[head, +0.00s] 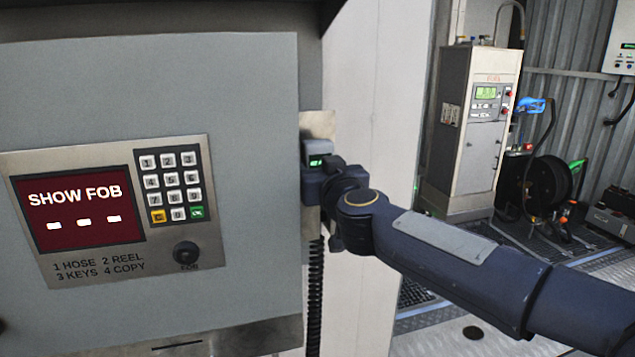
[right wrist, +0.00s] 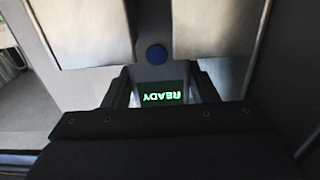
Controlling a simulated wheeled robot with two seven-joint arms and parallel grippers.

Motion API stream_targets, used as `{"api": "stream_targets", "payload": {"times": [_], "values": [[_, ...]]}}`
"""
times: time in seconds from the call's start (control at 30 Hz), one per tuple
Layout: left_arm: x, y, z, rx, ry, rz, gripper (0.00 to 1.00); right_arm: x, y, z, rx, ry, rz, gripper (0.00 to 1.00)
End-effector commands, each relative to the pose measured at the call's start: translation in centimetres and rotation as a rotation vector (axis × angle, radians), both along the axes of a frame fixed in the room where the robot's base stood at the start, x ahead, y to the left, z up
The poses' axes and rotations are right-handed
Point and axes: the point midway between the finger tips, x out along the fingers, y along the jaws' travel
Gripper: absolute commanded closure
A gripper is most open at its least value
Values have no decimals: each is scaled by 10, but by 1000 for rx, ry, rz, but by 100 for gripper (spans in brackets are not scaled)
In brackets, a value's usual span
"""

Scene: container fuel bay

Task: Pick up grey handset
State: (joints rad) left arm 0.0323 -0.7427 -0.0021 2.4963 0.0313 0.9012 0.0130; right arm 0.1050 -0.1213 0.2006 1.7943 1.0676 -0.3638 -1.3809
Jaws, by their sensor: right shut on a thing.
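The grey handset (head: 320,150) is at the right side of the grey cabinet, in front of a pale metal plate (head: 317,123). Its small screen glows green. My right gripper (head: 317,172) reaches it from the right and is shut on it, covering its lower part. In the right wrist view the handset (right wrist: 160,97) sits between the two dark fingers, its screen reading READY upside down. I cannot tell whether it still touches its mount. My left gripper is not in view.
A keypad panel (head: 113,208) reading SHOW FOB is on the grey cabinet (head: 150,90) at left. A black coiled cord (head: 315,290) hangs below my right gripper. A pale pump cabinet (head: 472,125) and a hose reel (head: 548,182) stand farther back at right.

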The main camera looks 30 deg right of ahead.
Motion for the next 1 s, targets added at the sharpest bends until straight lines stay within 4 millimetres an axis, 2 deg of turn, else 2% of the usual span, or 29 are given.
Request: {"api": "stream_targets", "payload": {"times": [0.27, 0.43, 0.57, 0.87, 0.9, 0.93, 1.0], "values": [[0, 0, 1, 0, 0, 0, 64, -1, 0, 2, 1, -1, 0, 78], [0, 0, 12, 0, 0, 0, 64, -5, 1, 14, 1, -2, 0, 78], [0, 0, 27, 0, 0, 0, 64, -4, 1, 34, 0, -3, 0, 78], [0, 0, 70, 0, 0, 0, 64, -4, 0, 94, 1, -3, -1, 78], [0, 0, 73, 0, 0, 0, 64, -4, 0, 100, 2, -5, -1, 78], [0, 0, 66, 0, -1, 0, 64, -4, 0, 98, 3, -5, -2, 78], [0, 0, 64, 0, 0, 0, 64, -4, 0, 106, 3, -5, -3, 78]]}}
